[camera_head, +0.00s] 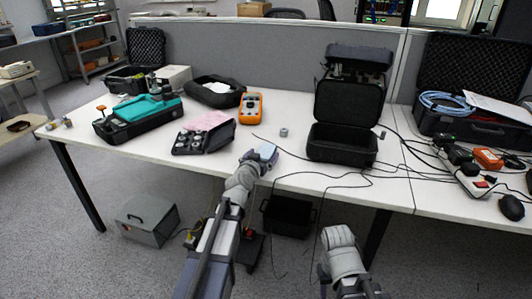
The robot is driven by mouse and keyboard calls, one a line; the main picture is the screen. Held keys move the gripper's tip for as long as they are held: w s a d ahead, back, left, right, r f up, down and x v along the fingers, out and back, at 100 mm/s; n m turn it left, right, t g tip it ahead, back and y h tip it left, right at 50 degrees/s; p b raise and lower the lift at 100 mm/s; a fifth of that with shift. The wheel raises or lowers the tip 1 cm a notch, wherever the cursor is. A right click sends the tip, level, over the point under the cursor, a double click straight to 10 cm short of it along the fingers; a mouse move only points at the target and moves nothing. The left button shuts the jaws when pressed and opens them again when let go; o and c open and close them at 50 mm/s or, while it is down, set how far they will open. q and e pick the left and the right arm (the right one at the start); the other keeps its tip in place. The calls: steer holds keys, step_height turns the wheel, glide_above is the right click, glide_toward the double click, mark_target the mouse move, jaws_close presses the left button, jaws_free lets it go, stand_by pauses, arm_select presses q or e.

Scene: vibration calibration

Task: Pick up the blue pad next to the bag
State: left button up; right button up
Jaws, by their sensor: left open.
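A small light-blue pad (267,151) lies near the front edge of the white table, left of the open black bag (342,102). My left gripper (262,159) reaches over the table's front edge to the pad, with its fingers open right at it. The gripper hides the pad's near part, and I cannot tell whether the fingers touch it. Of my right arm only links show at the bottom, in front of the table; its gripper is out of the picture.
An orange multimeter (251,107), a pink-topped case (205,133) and a teal device (143,115) are to the left. A power strip (462,175) is at right.

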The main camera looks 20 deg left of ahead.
mark_target(265, 153)
arm_select(q)
steer(key=w, duration=0.2)
steer(key=shift+w+f+b, duration=0.2)
steer(key=shift+w+b, duration=0.1)
steer(key=shift+s, duration=0.1)
steer(key=shift+c, duration=0.2)
steer(key=c, duration=1.2)
step_height(265, 153, up, 10)
steer(key=p, duration=1)
